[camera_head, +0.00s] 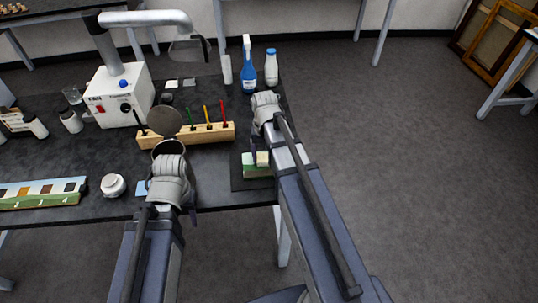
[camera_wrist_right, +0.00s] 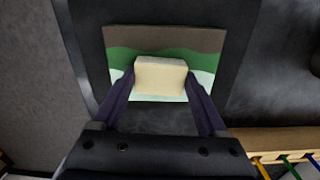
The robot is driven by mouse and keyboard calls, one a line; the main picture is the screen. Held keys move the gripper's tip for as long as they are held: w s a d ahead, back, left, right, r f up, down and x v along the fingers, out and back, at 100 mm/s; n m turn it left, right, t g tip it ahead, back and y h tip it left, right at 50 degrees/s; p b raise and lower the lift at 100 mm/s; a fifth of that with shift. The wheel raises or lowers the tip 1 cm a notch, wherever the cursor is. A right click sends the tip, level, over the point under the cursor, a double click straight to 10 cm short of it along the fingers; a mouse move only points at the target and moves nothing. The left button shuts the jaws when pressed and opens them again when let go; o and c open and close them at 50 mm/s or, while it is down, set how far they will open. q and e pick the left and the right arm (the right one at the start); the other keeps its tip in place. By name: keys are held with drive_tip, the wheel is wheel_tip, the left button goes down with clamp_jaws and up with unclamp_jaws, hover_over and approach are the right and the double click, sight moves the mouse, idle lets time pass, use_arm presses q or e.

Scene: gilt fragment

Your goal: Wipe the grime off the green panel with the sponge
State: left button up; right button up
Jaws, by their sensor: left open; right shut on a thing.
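The green panel (camera_wrist_right: 120,45) lies on a dark mat at the table's right front; it also shows in the head view (camera_head: 256,171). In the wrist view it has a brown band along the top, a dark green band and pale green below. My right gripper (camera_wrist_right: 160,80), also in the head view (camera_head: 262,150), is shut on the pale yellow sponge (camera_wrist_right: 160,77), over the panel's middle. I cannot tell whether the sponge touches the panel. It hides part of the panel. My left gripper (camera_head: 172,182) is open near the front edge, its fingertips mostly hidden.
A wooden rack (camera_head: 208,133) with coloured tools stands left of the panel. A blue spray bottle (camera_head: 248,70) and a white bottle (camera_head: 271,68) stand behind. A white jar (camera_head: 113,185) and a painted strip (camera_head: 42,193) lie left. Floor is clear right of the table.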

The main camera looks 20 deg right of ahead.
sight(249, 164)
drive_tip(key=shift+w+a+f, duration=0.1)
drive_tip(key=shift+w+a, duration=0.1)
drive_tip(key=shift+a, duration=0.8)
drive_tip(key=shift+w+a, duration=0.3)
drive_tip(key=shift+a, duration=0.6)
drive_tip(key=shift+w+a, duration=0.3)
drive_tip(key=shift+a, duration=0.55)
drive_tip(key=shift+d, duration=0.1)
drive_tip(key=shift+r+p, duration=0.65)
drive_tip(key=shift+r, duration=0.05)
wheel_tip(249, 164, up, 5)
drive_tip(key=p, duration=0.4)
drive_tip(key=shift+d+f+p, duration=0.1)
drive_tip(key=shift+p, duration=0.3)
wheel_tip(249, 164, up, 3)
drive_tip(key=p, duration=0.3)
